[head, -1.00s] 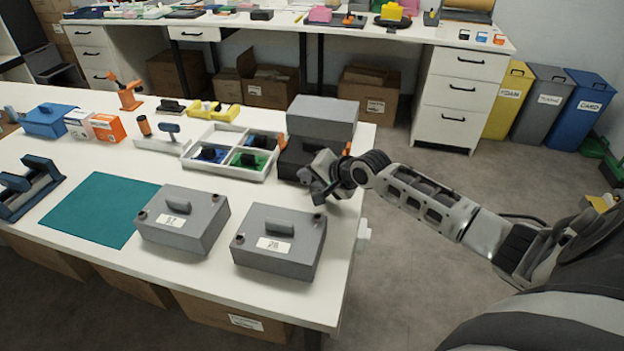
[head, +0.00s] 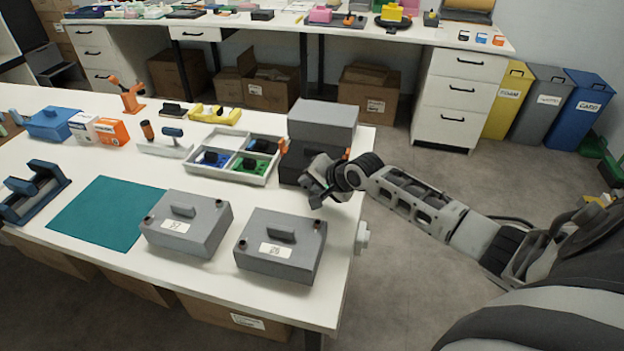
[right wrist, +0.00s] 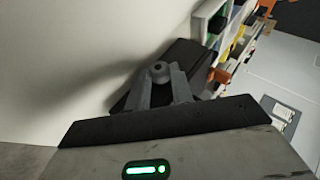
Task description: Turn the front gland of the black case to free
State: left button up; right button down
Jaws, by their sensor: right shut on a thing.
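My right gripper (head: 310,183) is at the front side of the black case. In the right wrist view its fingers are shut on a small round grey gland (right wrist: 159,69), whose rounded end shows between the tips. The fingers hide part of the gland, and I cannot read its turn setting. My left gripper is not in view.
Two grey cases (head: 187,222) (head: 281,246) with labels stand at the table's front, left of my right arm. A white divided tray (head: 262,179) stands left of the black case. A teal mat (head: 105,215) lies bare. The floor right of the table is mostly clear.

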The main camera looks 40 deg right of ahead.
jog(key=c, duration=1.5)
grip_release()
jog(key=shift+s+r, duration=0.2)
jog(key=shift+s, duration=0.05)
jog(key=p+v, duration=0.1)
jog(key=v, duration=1.4)
jog(key=shift+s+p, duration=0.2)
jog(key=shift+p, duration=0.15)
